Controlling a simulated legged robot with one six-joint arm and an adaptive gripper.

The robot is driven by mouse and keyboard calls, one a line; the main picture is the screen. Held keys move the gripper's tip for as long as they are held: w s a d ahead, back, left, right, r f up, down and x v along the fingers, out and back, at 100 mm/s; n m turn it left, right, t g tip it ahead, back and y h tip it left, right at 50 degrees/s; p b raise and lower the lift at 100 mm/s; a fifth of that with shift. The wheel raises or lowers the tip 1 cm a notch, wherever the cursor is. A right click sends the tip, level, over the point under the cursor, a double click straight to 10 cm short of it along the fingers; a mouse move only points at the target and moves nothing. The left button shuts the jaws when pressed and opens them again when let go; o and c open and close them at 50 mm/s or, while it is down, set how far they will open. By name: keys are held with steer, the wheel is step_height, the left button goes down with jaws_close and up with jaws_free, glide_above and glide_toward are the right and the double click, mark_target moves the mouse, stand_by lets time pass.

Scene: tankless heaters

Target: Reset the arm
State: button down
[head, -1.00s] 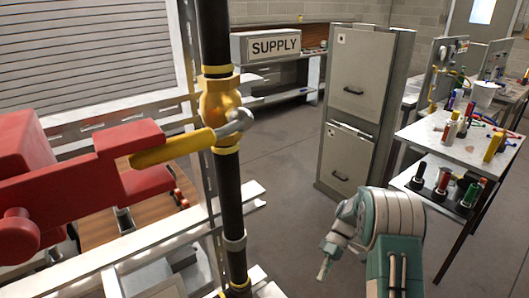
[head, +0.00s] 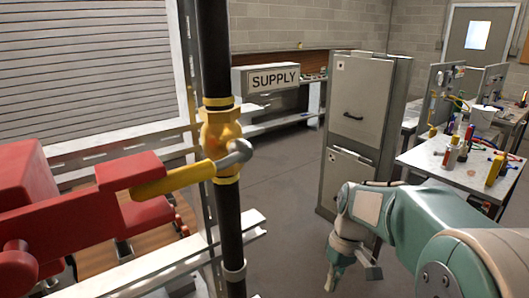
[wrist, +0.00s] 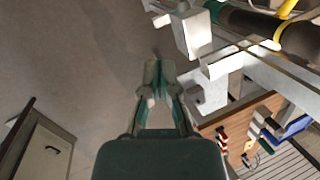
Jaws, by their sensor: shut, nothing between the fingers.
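My gripper (wrist: 158,78) shows in the wrist view with its two green fingers together and nothing between them. It points at bare grey floor. In the head view my gripper (head: 334,278) hangs low at the lower middle, in front of the grey filing cabinet (head: 352,130) and to the right of the black vertical pipe. My teal arm reaches in from the lower right corner. The fingertips are small in the head view.
A black pipe (head: 230,220) with a yellow valve (head: 222,135) and yellow handle (head: 172,180) stands left of my arm. White metal rails (head: 150,262) and a red fixture (head: 70,215) lie further left. A cluttered table (head: 425,155) stands right. Floor (head: 285,190) is open between.

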steer(key=s+r+m+t+h, duration=0.1)
steer(key=s+r+m+t, duration=0.1)
steer(key=s+r+t, duration=0.2)
steer(key=s+r+m+t+h, duration=0.1)
steer(key=s+r+m+t, duration=0.1)
steer(key=s, duration=0.8)
steer(key=shift+a+r+t, duration=0.2)
steer(key=shift+r+t, duration=0.7)
steer(key=shift+t, duration=0.4)
steer(key=shift+s, duration=0.1)
